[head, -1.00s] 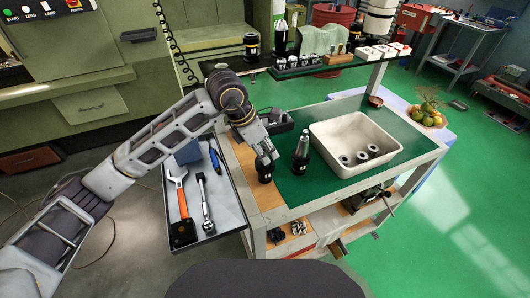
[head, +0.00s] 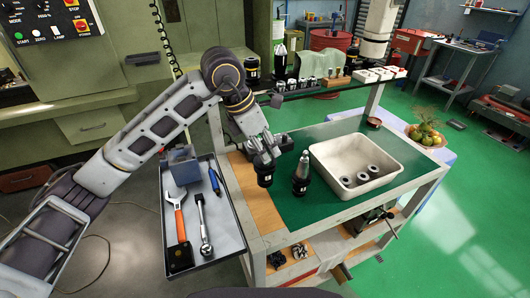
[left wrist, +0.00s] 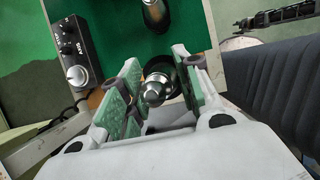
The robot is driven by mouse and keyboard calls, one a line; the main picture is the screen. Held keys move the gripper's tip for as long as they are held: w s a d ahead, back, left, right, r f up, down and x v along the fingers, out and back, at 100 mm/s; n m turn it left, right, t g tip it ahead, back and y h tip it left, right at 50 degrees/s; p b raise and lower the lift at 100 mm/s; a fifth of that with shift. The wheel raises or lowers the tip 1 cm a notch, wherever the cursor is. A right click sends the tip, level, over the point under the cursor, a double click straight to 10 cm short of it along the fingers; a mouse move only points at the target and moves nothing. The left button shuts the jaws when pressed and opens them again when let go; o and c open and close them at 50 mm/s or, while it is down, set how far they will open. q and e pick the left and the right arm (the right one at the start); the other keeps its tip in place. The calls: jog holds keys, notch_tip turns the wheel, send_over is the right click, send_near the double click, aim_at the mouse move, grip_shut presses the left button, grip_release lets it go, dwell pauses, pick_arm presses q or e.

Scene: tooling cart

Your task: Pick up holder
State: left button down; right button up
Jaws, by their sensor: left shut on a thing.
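My left gripper (head: 263,157) is shut on a black tool holder (head: 265,177) and keeps it upright over the left part of the cart top, apparently a little above it. In the left wrist view, the held holder (left wrist: 156,86) shows its metal end between the green-padded fingers (left wrist: 152,88). A second holder (head: 301,175) with a bare metal taper stands upright on the green mat (head: 310,210), just right of the held one. It also shows in part at the top of the left wrist view (left wrist: 156,14). My right gripper is not in view.
A white bin (head: 345,192) with several dark-centred rings stands right of the holders. A side tray (head: 226,232) with an orange-handled wrench and other tools hangs at the left. A dark control box (left wrist: 70,55) sits near the gripper. A shelf behind carries more holders.

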pick_arm(q)
jog(key=shift+r, duration=0.45)
dwell(0.4)
jog(key=shift+r+p, duration=0.6)
jog(key=shift+r, duration=0.5)
dwell(1.0)
